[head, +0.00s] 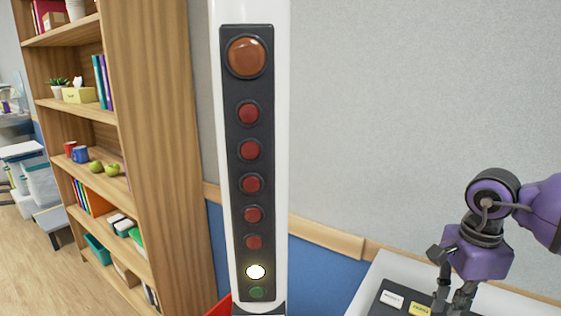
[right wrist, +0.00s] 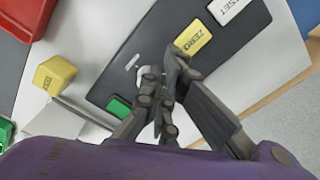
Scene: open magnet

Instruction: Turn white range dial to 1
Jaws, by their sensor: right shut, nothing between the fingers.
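A dark control panel (right wrist: 125,75) lies under my right gripper in the right wrist view, and its corner shows in the head view (head: 385,300). A small whitish part (right wrist: 149,72), perhaps the white range dial, shows beside the fingers and is largely hidden by them. A short white mark (right wrist: 132,62) is next to it. The dial's setting cannot be read. My right gripper (right wrist: 177,58) is shut and empty, fingertips low over the panel beside the yellow ZERO key (right wrist: 194,37); contact cannot be told. It also shows in the head view (head: 455,308). My left gripper is out of view.
A white RESET key (right wrist: 228,8) and a green key (right wrist: 118,106) are on the panel. A yellow block (right wrist: 54,75) and a red bin (right wrist: 25,15) are nearby. A white post with a dark lamp panel (head: 240,90) stands centrally; a wooden shelf (head: 165,150) is left.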

